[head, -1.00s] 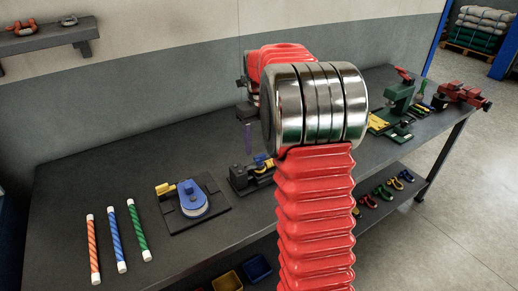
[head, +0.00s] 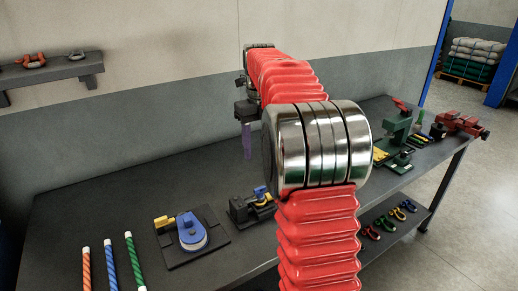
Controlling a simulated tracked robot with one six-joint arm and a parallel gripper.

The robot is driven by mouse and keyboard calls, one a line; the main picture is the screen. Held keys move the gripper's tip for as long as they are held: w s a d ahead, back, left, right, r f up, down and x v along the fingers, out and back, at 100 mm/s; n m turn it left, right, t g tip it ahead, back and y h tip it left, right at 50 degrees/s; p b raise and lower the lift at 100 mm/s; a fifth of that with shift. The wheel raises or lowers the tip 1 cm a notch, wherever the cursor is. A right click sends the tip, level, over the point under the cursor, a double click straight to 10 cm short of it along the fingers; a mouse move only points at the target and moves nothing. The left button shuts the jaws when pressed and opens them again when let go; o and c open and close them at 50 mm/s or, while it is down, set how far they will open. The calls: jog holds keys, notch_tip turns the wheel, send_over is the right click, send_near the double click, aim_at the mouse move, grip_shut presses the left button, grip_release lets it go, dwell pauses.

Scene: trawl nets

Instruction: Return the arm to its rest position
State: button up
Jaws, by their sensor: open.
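My red ribbed arm with a banded metal elbow rises through the middle of the head view. My gripper (head: 246,125) is at the far end of the arm, left of the elbow, and is small and partly hidden by the forearm. It is open and hangs above the grey bench (head: 110,215). A purple strip points down from it; I cannot tell whether this is a finger. No object is clearly seen between the jaws.
Orange, blue and green striped rods (head: 109,265) lie at the front left. A blue round device (head: 191,232) on a dark plate and a small dark vise (head: 250,206) stand near the arm. A green press (head: 396,133) and red vise (head: 460,123) stand right. A wall shelf (head: 55,72) is upper left.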

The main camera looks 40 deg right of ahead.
dwell(0.4)
notch_tip(320, 180, down, 4)
jog(key=n, duration=1.1)
jog(key=s+a+f+n+t, duration=0.1)
jog(key=s+a+n+t, duration=0.4)
jog(key=s+a+n, duration=1.9)
jog(key=shift+s+a+f+n+t, duration=0.15)
jog(key=shift+s+a+n+t, duration=0.15)
jog(key=shift+a+n, duration=0.7)
